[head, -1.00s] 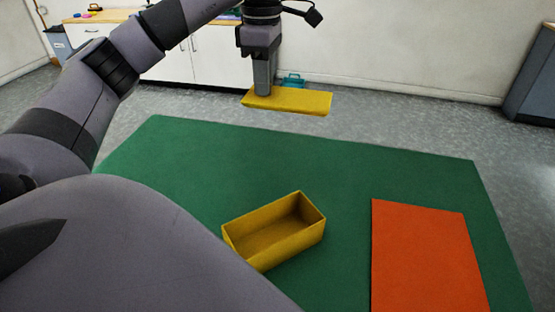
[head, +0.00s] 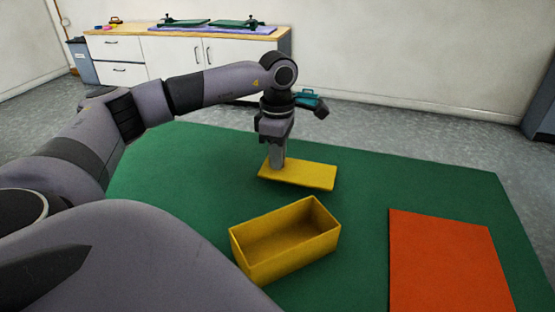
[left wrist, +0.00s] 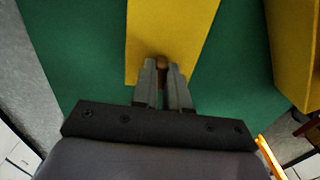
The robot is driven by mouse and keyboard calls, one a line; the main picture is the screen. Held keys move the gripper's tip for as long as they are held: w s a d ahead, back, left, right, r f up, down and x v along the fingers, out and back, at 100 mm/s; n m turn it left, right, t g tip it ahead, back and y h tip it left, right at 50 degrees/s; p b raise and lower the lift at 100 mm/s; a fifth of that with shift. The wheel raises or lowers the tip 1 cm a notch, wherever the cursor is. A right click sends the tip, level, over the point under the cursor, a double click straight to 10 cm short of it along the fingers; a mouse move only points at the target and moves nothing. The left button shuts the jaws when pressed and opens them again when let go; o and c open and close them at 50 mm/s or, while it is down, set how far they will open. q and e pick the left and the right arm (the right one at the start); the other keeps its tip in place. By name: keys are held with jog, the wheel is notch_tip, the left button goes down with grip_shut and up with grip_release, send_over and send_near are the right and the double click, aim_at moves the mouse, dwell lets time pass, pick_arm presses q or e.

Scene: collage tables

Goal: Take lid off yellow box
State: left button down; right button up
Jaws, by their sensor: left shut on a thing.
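The yellow box (head: 262,270) stands open and empty on the green table top. Its yellow lid (head: 310,177) is apart from it, just behind it in the head view. My left gripper (head: 277,164) points down at the lid's left part. In the left wrist view, the gripper (left wrist: 163,72) is shut on a small brown knob (left wrist: 162,62) on the lid (left wrist: 170,25). The lid is low over or on the table; I cannot tell if it touches. The box (left wrist: 290,45) also shows at the right there. My right gripper is not in view.
An orange sheet (head: 445,262) lies on the green table (head: 380,170) right of the box. The table is clear behind and right of the lid. A white cabinet (head: 190,58) with trays on top stands far back against the wall.

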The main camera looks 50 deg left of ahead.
pick_arm(q)
notch_tip(320, 180, down, 2)
jog(key=shift+f, duration=0.1)
jog(key=c, duration=1.1)
grip_release()
jog(key=shift+f, duration=0.15)
jog(key=shift+c, duration=0.2)
jog(key=shift+r, duration=0.6)
notch_tip(320, 180, up, 11)
jog(key=p, duration=0.2)
jog(key=shift+r, duration=0.15)
